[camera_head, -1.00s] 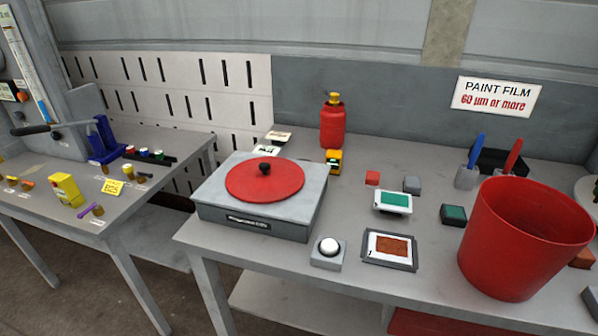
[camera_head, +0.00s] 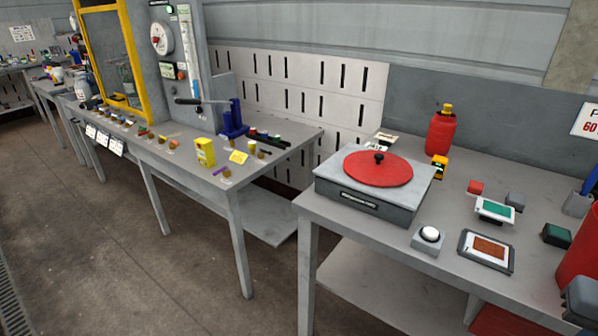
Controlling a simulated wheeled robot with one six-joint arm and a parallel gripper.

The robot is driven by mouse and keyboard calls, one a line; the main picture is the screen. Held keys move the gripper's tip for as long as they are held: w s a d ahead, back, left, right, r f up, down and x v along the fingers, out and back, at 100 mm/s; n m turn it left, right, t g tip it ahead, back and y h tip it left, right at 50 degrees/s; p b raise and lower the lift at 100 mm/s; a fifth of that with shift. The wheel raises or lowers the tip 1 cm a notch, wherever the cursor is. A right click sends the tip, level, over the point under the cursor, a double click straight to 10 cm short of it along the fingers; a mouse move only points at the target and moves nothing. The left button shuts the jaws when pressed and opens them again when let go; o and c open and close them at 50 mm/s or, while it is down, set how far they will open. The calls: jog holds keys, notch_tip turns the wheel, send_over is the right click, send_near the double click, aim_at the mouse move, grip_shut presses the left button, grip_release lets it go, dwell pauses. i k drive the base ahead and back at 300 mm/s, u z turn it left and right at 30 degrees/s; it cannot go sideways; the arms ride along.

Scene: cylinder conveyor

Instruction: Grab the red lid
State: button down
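The red lid (camera_head: 366,172) is a flat round disc with a small black knob (camera_head: 379,158) at its middle. It lies on top of a grey box (camera_head: 345,198) with a dark label on its front, near the left end of the right-hand table. Nothing covers the lid. My gripper is not in view, so its state and its distance from the lid do not show.
A red bucket (camera_head: 582,255) is cut off at right. A gap separates the left table (camera_head: 215,205). The floor in front is clear.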

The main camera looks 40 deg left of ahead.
aim_at(377, 169)
jog(key=u, duration=1.05)
jog(key=k, duration=1.3)
jog(key=u, duration=0.65)
jog(key=i, duration=1.9)
jog(key=z, duration=0.85)
